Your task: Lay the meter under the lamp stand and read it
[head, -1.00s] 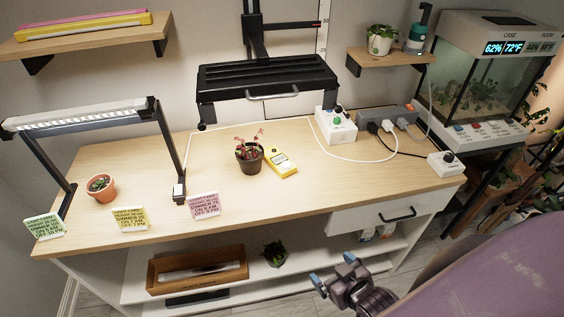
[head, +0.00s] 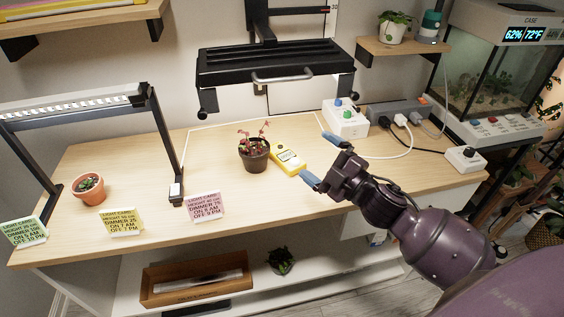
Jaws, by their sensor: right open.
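The yellow meter (head: 288,159) lies on the table just right of a dark pot with a reddish plant (head: 254,152). My right gripper (head: 321,160) is open, just right of the meter, with its blue-tipped fingers apart and nothing between them. I cannot tell whether a finger touches the meter. A black lamp stand (head: 268,63) with a wide hood and front handle stands at the back middle. A second lamp stand (head: 165,145) with a lit white bar is at the left. My left gripper is not in view.
A small terracotta pot (head: 88,188) is under the left lamp. Green, yellow and pink light cards (head: 205,206) stand along the front edge. A white control box (head: 345,118), a power strip and cables lie at the right. The table's middle front is clear.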

